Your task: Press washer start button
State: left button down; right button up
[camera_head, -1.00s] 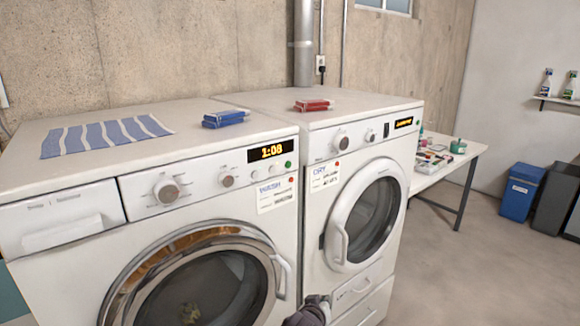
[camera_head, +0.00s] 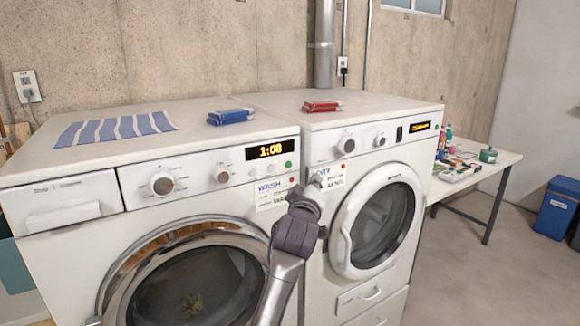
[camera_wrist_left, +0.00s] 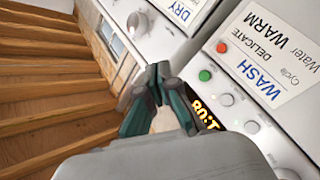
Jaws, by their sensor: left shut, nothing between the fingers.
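The washer (camera_head: 215,198) is the white front-loader on the left, with a lit display (camera_head: 271,150) reading 1:08. My left gripper (camera_head: 308,190) is raised in front of the gap between washer and dryer, below and right of the button. Its fingers (camera_wrist_left: 157,68) are shut and empty, apart from the button in the wrist view. My right gripper is not in view.
The dryer (camera_head: 330,260) stands right of the washer, with a protruding round door.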

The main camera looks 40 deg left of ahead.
aim_at(289, 165)
pick_arm(q)
jog(key=shift+w+a, duration=0.55)
jog(key=shift+a, duration=0.85)
jog(key=shift+w+a, duration=0.55)
jog(key=shift+a, duration=0.8)
jog(key=shift+w+a, duration=0.55)
jog(key=shift+a, duration=0.85)
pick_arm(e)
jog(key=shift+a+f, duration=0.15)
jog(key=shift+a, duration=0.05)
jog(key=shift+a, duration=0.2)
pick_arm(q)
jog(key=shift+w+a, duration=0.15)
jog(key=shift+a, duration=0.25)
